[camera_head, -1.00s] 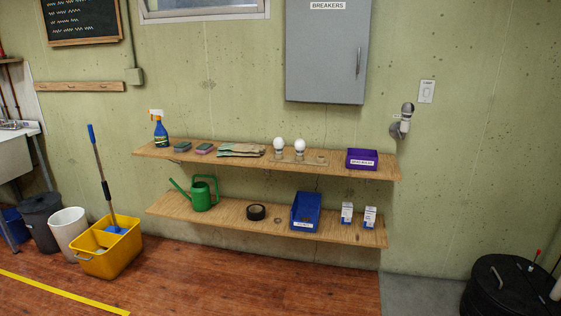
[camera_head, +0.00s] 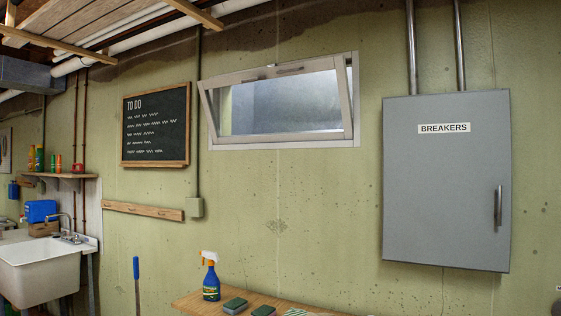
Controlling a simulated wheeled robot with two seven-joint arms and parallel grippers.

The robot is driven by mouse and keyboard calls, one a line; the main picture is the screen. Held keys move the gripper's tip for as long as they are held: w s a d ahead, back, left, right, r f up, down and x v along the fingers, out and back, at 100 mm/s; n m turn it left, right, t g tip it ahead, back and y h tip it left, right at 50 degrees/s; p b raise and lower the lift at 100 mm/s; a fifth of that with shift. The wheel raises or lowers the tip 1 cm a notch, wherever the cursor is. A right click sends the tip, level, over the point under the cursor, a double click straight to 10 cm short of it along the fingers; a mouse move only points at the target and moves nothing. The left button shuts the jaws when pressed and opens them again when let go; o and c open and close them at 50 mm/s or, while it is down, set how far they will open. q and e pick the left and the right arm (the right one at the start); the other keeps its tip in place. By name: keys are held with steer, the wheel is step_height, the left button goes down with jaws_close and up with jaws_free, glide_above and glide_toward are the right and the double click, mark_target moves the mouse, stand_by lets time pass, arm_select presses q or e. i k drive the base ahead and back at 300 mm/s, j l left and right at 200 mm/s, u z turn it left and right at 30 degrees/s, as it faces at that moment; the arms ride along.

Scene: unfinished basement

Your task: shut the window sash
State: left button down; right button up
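The window sash (camera_head: 212,120) is a pale frame around a frosted pane, high on the green wall. It stands tilted out of the white window frame (camera_head: 354,75), with its top edge leaning into the room and a gap showing at its sides. A small handle (camera_head: 290,71) sits at the middle of its top rail. Neither of my grippers shows in the head view.
A grey breaker cabinet (camera_head: 445,185) hangs to the right of the window, and a chalkboard (camera_head: 156,125) hangs to its left. Below, a wooden shelf (camera_head: 187,301) holds a spray bottle (camera_head: 211,277) and sponges. Pipes and joists run overhead at the upper left.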

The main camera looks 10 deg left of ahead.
mark_target(338, 62)
steer(key=i+j+z, duration=0.25)
steer(key=i, duration=0.3)
steer(key=i+j+z, duration=0.25)
steer(key=i, duration=0.3)
